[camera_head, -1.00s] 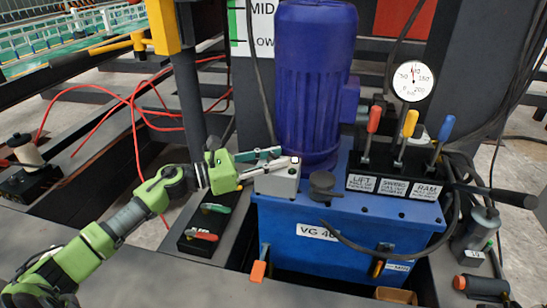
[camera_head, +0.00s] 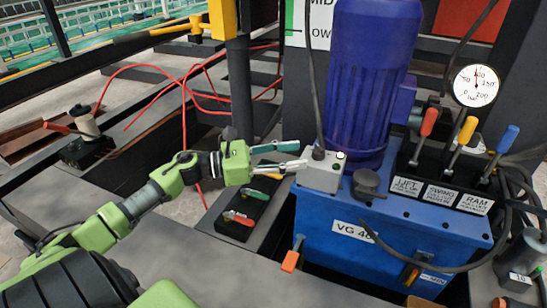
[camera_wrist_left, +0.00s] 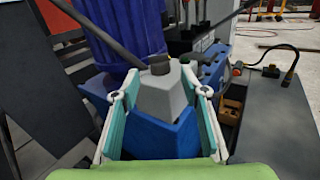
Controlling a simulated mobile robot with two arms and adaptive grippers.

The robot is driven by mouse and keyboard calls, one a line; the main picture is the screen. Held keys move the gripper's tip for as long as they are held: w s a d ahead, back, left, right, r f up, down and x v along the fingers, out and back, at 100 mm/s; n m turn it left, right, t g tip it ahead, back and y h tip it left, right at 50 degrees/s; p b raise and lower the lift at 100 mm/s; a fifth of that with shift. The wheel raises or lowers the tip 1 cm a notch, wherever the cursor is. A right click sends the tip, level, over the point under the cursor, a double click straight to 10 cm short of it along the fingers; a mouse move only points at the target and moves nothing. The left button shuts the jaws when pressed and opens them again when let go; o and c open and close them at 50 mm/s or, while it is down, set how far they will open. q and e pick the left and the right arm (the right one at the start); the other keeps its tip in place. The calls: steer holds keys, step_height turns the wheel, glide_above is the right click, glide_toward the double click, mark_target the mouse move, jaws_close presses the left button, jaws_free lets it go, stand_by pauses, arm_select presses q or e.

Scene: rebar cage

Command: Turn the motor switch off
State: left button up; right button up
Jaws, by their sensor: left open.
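The motor switch is a small grey box (camera_head: 321,174) with a black knob (camera_head: 318,154) on top, at the left corner of the blue hydraulic unit (camera_head: 385,228). In the left wrist view the grey box (camera_wrist_left: 160,97) and its dark knob (camera_wrist_left: 160,66) appear centred between the finger pads. My left gripper (camera_head: 303,155) is open and empty, its fingertips at the left side of the box, close to the knob. I cannot tell whether a fingertip touches the box. My right gripper is not in view.
The blue motor (camera_head: 372,80) stands behind the switch. Red, yellow and blue levers (camera_head: 465,130) and a pressure gauge (camera_head: 476,86) are at the right. A black cable rises by the knob. A dark tray with coloured-handled tools (camera_head: 241,219) lies below the gripper.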

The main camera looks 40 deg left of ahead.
arm_select(q)
steer(key=shift+v, duration=2.5)
